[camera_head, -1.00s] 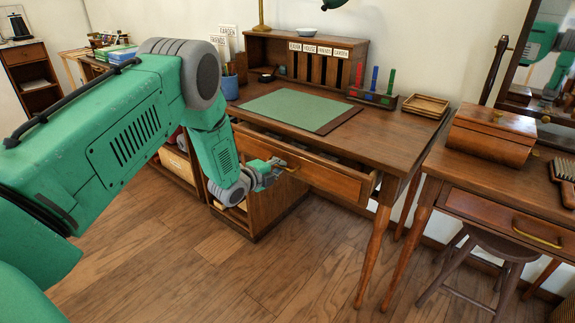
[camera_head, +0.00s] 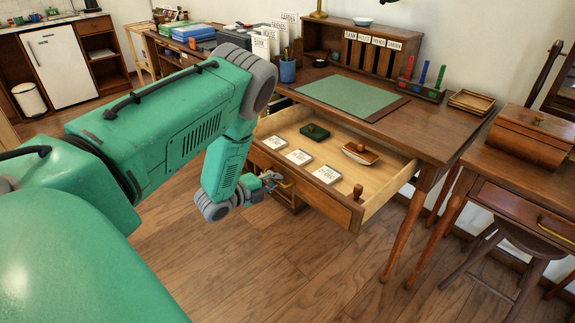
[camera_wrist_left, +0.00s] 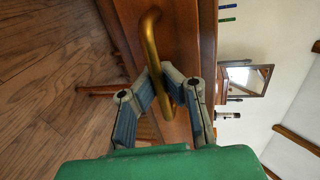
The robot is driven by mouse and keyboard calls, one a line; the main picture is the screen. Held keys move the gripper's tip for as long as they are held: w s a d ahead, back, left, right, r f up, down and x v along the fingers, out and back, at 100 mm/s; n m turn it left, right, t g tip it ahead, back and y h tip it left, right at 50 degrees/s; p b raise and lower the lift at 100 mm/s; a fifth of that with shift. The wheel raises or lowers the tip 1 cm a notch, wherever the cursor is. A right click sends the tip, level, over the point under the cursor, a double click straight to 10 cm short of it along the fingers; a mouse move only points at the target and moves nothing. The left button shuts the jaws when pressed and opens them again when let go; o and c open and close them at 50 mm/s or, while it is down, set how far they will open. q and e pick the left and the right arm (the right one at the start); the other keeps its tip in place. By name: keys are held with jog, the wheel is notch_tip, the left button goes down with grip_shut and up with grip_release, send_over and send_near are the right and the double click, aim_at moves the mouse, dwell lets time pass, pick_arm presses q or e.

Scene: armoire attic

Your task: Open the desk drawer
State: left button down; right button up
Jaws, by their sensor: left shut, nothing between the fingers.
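The desk drawer (camera_head: 393,188) is pulled well out of the wooden desk (camera_head: 425,127), and its inside shows in the head view. My left gripper (camera_head: 273,178) is at the drawer's front, on its outer side. In the left wrist view my left gripper (camera_wrist_left: 168,82) is shut, its fingertips close together at the curved brass handle (camera_wrist_left: 151,45). The handle runs past the fingertips; I cannot tell how firmly they touch it. Inside the drawer lie white lettered cards (camera_head: 299,157), a small green item (camera_head: 314,132) and a rocker-like brown item (camera_head: 360,153). My right gripper is not in view.
A green desk mat (camera_head: 350,96), a blue pencil cup (camera_head: 287,71) and a rack of coloured tubes (camera_head: 421,92) stand on the desk. A side table with a wooden box (camera_head: 530,138) and a stool (camera_head: 515,243) are at the right. The floor (camera_head: 300,275) in front is clear.

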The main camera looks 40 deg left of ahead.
pick_arm(q)
jog(key=shift+s+f, duration=0.2)
jog(key=shift+s, duration=0.85)
jog(key=c, duration=2.3)
grip_release()
jog(key=o, duration=0.7)
jog(key=shift+w, duration=0.1)
jog(key=shift+a+r, duration=0.1)
jog(key=v, duration=1.2)
